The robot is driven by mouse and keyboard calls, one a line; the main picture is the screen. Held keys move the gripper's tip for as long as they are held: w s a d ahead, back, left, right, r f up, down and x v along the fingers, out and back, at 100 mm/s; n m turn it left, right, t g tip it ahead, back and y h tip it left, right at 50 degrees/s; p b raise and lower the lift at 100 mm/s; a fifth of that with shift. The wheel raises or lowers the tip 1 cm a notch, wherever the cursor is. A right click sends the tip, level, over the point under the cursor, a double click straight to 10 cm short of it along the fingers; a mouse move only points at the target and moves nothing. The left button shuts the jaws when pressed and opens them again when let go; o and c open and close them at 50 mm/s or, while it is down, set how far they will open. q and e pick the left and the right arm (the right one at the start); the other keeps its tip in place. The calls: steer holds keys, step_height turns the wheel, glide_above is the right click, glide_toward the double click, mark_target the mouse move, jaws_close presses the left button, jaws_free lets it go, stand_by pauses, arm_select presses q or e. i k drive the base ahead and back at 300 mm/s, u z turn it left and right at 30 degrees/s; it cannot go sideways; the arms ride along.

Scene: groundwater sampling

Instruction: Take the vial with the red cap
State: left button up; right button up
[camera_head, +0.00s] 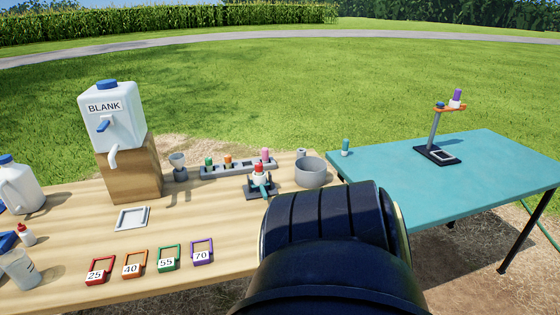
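The vial with the red cap (259,169) stands upright near the back right of the wooden table (215,245). It sits at a small dark stand (252,192) with a teal part in front. How the stand holds it is too small to tell. A large dark link of my own arm fills the lower middle right, in front of the table edge. Neither of my grippers shows, so their hold on anything is hidden.
A grey rack (225,172) with several capped vials lies behind the red-capped one. A grey round bowl (311,172) is close on its right. A blank-water jug (112,115) stands on a wooden block. Numbered coloured frames (168,258) lie in front. A teal table (430,195) is at right.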

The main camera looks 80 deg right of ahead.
mark_target(258, 169)
steer(key=z, duration=2.1)
